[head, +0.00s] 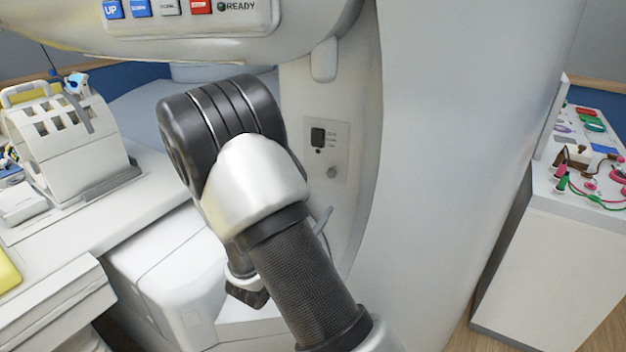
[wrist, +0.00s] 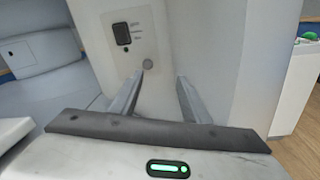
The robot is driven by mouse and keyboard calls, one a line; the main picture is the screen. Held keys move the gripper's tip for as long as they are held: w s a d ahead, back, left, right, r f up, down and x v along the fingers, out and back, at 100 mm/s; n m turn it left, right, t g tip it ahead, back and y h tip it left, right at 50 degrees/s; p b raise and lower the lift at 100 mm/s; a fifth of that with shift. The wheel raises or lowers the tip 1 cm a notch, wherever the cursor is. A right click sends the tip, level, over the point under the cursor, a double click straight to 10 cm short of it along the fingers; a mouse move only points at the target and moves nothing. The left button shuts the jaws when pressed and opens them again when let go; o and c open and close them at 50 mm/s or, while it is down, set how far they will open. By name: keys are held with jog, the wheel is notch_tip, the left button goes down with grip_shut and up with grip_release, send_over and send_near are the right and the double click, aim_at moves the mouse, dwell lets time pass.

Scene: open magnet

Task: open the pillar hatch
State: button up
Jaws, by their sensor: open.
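The pillar (head: 296,110) carries a pale panel (head: 341,150) with a dark square fitting (head: 318,137) and a round grey knob (head: 332,172). In the wrist view the panel (wrist: 137,50) shows the dark fitting (wrist: 122,34) and the knob (wrist: 147,63). The panel looks flush with the pillar; I see no gap at its edge. My gripper (wrist: 160,80) is open and empty, its two fingers spread on either side below the knob. No contact shows, and I cannot tell the remaining distance. In the head view my arm hides most of the gripper.
A scanner housing with a button strip (head: 190,8) overhangs above. A patient table (head: 150,215) with a white slotted coil (head: 65,135) lies left. A white cabinet (head: 555,265) with cables on top stands right. The large curved white housing (head: 450,150) closes off the pillar's right side.

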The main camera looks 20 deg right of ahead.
aim_at(331, 175)
jog(key=shift+n+t+y, duration=0.5)
jog(key=shift+n+t, duration=0.1)
jog(key=shift+n, duration=0.1)
jog(key=x, duration=0.5)
jog(key=w+a+f+x, duration=0.1)
jog(key=x, duration=1.1)
jog(key=shift+w+a+f+b, duration=0.15)
jog(key=shift+w+f+b, duration=0.2)
jog(key=shift+f, duration=0.05)
jog(key=shift+c, duration=0.3)
grip_shut()
